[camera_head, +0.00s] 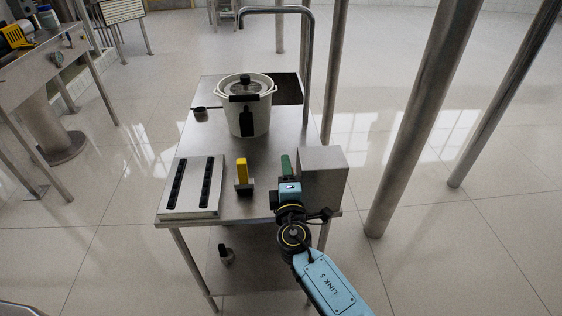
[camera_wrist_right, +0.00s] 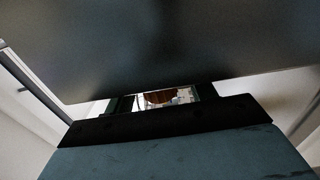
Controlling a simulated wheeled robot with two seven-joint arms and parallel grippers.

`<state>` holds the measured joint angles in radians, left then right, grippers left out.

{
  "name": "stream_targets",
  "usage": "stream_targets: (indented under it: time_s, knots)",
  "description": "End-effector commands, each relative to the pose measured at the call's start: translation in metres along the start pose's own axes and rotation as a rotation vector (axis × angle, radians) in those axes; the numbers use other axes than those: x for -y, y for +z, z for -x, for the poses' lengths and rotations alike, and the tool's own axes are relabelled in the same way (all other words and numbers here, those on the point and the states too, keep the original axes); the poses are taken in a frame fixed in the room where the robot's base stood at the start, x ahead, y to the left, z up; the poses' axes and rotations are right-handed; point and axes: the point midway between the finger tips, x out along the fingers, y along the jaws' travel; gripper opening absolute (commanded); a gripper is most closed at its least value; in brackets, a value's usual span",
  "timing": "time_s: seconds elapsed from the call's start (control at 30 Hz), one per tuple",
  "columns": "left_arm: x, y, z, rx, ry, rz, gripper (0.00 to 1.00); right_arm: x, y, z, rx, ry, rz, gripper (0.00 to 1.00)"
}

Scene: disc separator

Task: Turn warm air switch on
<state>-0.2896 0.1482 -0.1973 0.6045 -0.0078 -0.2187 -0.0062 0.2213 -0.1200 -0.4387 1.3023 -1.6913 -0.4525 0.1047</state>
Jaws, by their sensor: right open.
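No part is plainly marked as the warm air switch. A grey metal box (camera_head: 323,178) stands at the table's front right, and any switch on it is hidden or too small to tell. My right gripper (camera_head: 288,181) is just left of this box, pointing away over the table. A green upright piece (camera_head: 286,164) shows just beyond it; I cannot tell if they touch. In the right wrist view, my right gripper (camera_wrist_right: 165,98) is open, under a large dark grey surface (camera_wrist_right: 150,45), with a blurred reddish-brown patch between the fingers. My left gripper is not in view.
A bent metal pipe (camera_head: 308,75) rises behind; thick posts (camera_head: 425,110) stand right.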

Motion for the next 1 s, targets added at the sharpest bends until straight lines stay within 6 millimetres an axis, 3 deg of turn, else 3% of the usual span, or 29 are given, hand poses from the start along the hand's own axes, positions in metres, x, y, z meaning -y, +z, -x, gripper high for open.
stream_targets:
  time_s: [0.47,0.8,0.93,1.0]
  knots:
    - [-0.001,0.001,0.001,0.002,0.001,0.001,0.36,0.000,0.002,-0.006,0.004,0.000,0.000,0.56]
    - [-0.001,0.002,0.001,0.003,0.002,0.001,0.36,0.000,0.002,-0.006,0.004,0.000,0.000,0.12]
    - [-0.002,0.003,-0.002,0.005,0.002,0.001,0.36,0.001,0.002,-0.006,0.004,0.003,0.000,0.12]
    - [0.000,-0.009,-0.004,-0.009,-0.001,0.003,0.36,0.001,0.002,-0.006,0.004,0.010,0.000,0.12]
